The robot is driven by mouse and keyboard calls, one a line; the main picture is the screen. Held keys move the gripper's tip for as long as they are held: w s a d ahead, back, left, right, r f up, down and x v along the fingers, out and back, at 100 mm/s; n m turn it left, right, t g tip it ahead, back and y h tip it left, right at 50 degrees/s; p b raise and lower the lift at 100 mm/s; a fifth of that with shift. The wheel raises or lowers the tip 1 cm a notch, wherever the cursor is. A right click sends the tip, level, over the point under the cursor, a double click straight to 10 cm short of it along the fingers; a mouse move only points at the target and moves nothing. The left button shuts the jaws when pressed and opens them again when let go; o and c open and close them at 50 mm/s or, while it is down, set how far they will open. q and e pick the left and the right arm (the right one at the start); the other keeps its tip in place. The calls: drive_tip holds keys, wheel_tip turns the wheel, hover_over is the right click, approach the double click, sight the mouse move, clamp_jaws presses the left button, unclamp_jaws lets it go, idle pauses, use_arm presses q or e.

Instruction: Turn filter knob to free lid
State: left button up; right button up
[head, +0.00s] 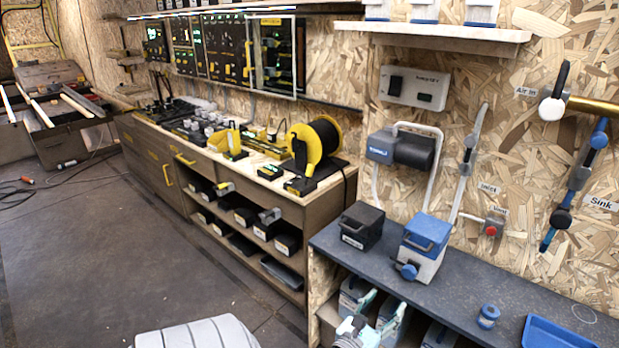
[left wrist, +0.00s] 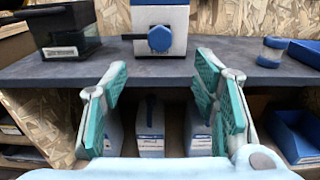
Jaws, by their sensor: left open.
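The filter box (head: 427,247) is white with a blue lid and stands on the dark bench at the right of the head view. Its round blue knob (head: 407,271) sits on the front face. In the left wrist view, the box (left wrist: 160,18) is at the top centre, with the knob (left wrist: 160,39) facing me and a dark bar beside it. My left gripper (head: 381,305) is open and empty, in front of the bench and below the knob, not touching it. Its green-padded fingers (left wrist: 162,70) spread either side of the knob's line. My right gripper is not in view.
A black box (head: 361,226) stands left of the filter box. A small blue-capped jar (head: 487,316) and a blue tray (head: 555,333) are to the right. The bench edge (left wrist: 226,71) lies ahead, with several bins (left wrist: 149,125) beneath. The floor (head: 120,240) at left is largely clear.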

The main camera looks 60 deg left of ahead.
use_arm(q)
drive_tip(key=s+d+f+n+g+h+p, duration=0.2)
drive_tip(key=s+f+n+g+p, duration=0.5)
drive_tip(key=s+f+n, duration=1.2)
drive_tip(key=shift+s+d+f+n+g+p, duration=0.4)
drive_tip(key=shift+s+f+g, duration=0.95)
drive_tip(key=shift+f+g, duration=0.75)
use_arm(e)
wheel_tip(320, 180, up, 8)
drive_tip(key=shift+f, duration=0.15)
use_arm(q)
drive_tip(key=shift+r, duration=0.1)
drive_tip(key=s+d+f+n+g+h+p, duration=0.1)
drive_tip(key=s+d+n+g+p, duration=0.1)
drive_tip(key=s+d+n, duration=0.2)
drive_tip(key=s+d+f+n+g+h+p, duration=0.1)
drive_tip(key=s+d+n, duration=0.3)
drive_tip(key=s+n, duration=0.4)
drive_tip(key=s+g+h+p, duration=0.1)
drive_tip(key=s, duration=0.3)
drive_tip(key=shift+s+f+g+p, duration=0.3)
drive_tip(key=shift+s+p, duration=0.05)
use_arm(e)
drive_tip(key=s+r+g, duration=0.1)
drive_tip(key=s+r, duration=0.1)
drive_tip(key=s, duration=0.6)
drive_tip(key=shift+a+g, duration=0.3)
